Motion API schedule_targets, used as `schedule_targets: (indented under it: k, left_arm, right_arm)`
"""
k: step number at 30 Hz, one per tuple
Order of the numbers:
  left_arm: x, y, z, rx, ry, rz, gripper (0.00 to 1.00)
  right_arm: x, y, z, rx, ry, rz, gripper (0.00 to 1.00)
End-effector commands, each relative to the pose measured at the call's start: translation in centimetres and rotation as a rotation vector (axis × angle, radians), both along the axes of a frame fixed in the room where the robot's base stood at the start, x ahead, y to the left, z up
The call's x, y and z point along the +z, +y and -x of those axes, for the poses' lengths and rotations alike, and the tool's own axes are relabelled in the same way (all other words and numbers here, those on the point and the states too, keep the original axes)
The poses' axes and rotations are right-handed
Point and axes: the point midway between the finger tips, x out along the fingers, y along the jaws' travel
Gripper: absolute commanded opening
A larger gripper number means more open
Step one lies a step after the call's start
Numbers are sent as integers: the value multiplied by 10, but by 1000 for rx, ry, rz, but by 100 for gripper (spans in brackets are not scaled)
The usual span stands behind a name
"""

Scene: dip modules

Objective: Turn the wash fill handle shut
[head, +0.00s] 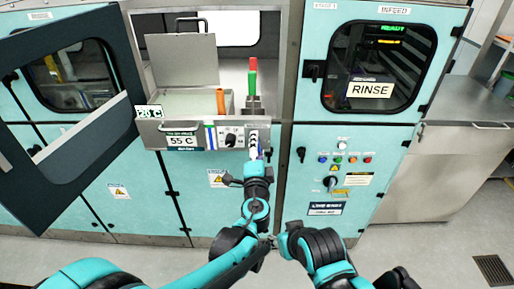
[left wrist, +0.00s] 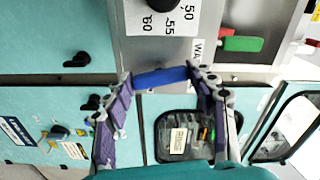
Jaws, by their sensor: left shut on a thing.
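The wash fill handle (left wrist: 160,78) is a blue bar at the lower edge of the grey panel, beside a partly hidden label starting "WA" (left wrist: 197,50). In the left wrist view my left gripper (left wrist: 160,77) has its purple fingers at the two ends of the bar, shut on it. In the head view my left gripper (head: 254,160) is at the right end of the grey control strip, and it largely hides the handle there. My right arm shows at the bottom of the head view, but its gripper cannot be made out.
A red and green upright piece (head: 253,80) stands above the strip. A dark open door (head: 60,110) swings out at left. The RINSE window (head: 380,65) is at right.

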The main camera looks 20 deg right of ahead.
Motion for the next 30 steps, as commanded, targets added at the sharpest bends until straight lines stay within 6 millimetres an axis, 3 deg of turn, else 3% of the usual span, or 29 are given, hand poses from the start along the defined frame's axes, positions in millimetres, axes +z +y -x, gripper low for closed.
schedule_targets:
  k: [12,30]
  left_arm:
    - [0,0,0,-1,-57,-198,28]
    - [0,0,0,-1,-67,-232,28]
  right_arm:
    - [-2,0,0,0,0,0,40]
    - [-2,0,0,0,0,0,40]
